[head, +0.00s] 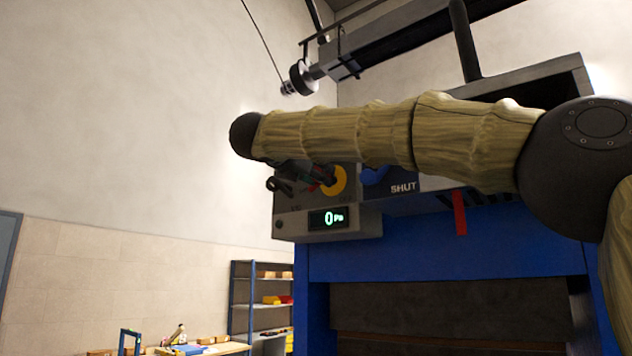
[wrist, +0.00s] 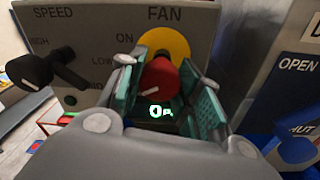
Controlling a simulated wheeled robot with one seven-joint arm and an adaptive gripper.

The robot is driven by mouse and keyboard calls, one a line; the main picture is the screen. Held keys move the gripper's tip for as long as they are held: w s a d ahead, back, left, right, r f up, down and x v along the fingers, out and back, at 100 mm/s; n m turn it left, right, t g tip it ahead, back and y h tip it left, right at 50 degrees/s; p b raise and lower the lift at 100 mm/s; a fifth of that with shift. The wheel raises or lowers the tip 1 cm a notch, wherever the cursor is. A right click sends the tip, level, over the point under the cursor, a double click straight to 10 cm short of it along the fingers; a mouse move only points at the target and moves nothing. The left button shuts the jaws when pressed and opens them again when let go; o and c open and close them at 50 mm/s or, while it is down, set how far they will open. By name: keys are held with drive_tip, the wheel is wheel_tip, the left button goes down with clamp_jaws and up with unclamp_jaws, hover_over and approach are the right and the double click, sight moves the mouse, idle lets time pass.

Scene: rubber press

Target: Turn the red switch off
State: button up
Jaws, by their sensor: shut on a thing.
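The red switch (wrist: 160,79) sits on a yellow round plate (wrist: 176,47) under the label FAN in the wrist view. Its white pointer line is partly visible, slanting toward the lower left. My gripper (wrist: 168,84) has its teal-padded fingers on both sides of the red switch and is shut on it. In the head view, my gripper (head: 312,175) is at the grey control panel (head: 345,222), with the yellow plate (head: 338,182) showing beside it. My arm hides part of the panel there.
A black SPEED knob (wrist: 35,72) is left of the switch. A blue knob (wrist: 292,152) by OPEN and SHUT labels is at the right. A green-lit display (head: 328,219) is below. A red lever (head: 460,212) hangs farther right.

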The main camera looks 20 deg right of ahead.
drive_tip(key=n, duration=0.5)
drive_tip(key=shift+w+f+b, duration=0.1)
drive_tip(key=shift+f+b, duration=0.25)
drive_tip(key=shift+b, duration=0.05)
drive_tip(key=n+g, duration=0.1)
drive_tip(key=n, duration=0.5)
drive_tip(key=shift+p, duration=0.4)
drive_tip(key=shift+n, duration=0.3)
drive_tip(key=o, duration=1)
drive_tip(key=shift+r+h, duration=0.2)
drive_tip(key=shift+h, duration=0.1)
drive_tip(key=shift+o, duration=0.2)
drive_tip(key=shift+r, duration=0.1)
drive_tip(key=shift+s+a, duration=0.1)
drive_tip(key=shift+s, duration=0.15)
drive_tip(key=v, duration=1.1)
drive_tip(key=shift+s+a, duration=0.2)
drive_tip(key=shift+a, duration=0.05)
